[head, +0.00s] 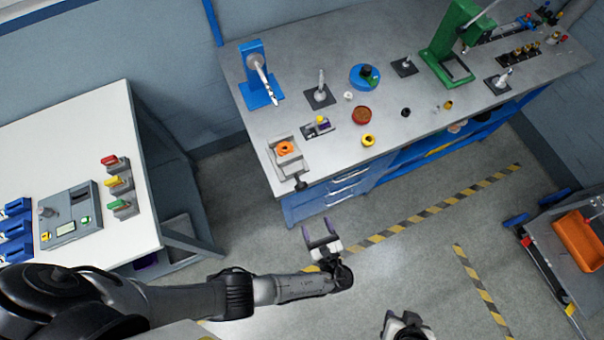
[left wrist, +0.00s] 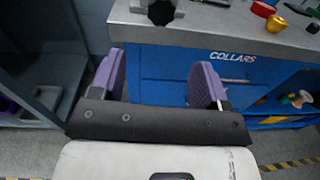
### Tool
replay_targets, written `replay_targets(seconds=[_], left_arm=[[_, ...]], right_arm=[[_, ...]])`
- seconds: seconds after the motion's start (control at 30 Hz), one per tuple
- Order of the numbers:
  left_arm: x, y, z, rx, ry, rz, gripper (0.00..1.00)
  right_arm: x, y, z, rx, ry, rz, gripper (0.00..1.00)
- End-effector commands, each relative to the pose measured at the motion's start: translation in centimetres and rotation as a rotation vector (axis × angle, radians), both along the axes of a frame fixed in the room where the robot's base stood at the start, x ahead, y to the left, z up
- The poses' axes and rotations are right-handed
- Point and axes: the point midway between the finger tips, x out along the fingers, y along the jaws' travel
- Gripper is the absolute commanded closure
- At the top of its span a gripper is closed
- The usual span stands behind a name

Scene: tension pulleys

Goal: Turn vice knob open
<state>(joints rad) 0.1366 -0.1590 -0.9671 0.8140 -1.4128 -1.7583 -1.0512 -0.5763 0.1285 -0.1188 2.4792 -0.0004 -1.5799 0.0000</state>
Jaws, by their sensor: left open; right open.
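The vice (head: 290,160) is a grey block at the front left corner of the grey workbench, with an orange round part (head: 285,148) on it. Its dark knob (head: 300,183) sticks out at the bench's front edge. The knob also shows at the top of the left wrist view (left wrist: 161,12). My left gripper (head: 320,232), with purple finger pads, is open and empty, in front of and below the knob, apart from it. In the left wrist view its fingers (left wrist: 160,72) are spread against the blue cabinet. My right gripper (head: 405,325) is partly cut off at the bottom edge.
The bench (head: 330,170) carries a blue drill stand (head: 258,75), a green press (head: 450,45), and several small coloured parts. A white table (head: 80,130) with control boxes stands at left. An orange bin (head: 580,240) is at right. The floor before the bench is clear.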

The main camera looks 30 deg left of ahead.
Motion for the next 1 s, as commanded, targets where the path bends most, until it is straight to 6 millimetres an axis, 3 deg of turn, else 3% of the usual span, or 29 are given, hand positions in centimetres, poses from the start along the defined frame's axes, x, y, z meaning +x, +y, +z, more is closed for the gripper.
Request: replay_targets(seconds=[0.7, 1.0], left_arm=[[7.7, 8.3, 0.1, 0.017, -0.001, -0.008, 0.31], [9.1, 9.8, 0.0, 0.016, 0.000, -0.009, 0.31]], right_arm=[[-0.2, 0.4, 1.3, 0.014, 0.003, -0.007, 0.57], [-0.2, 0.4, 1.4, 0.012, 0.004, -0.006, 0.57]])
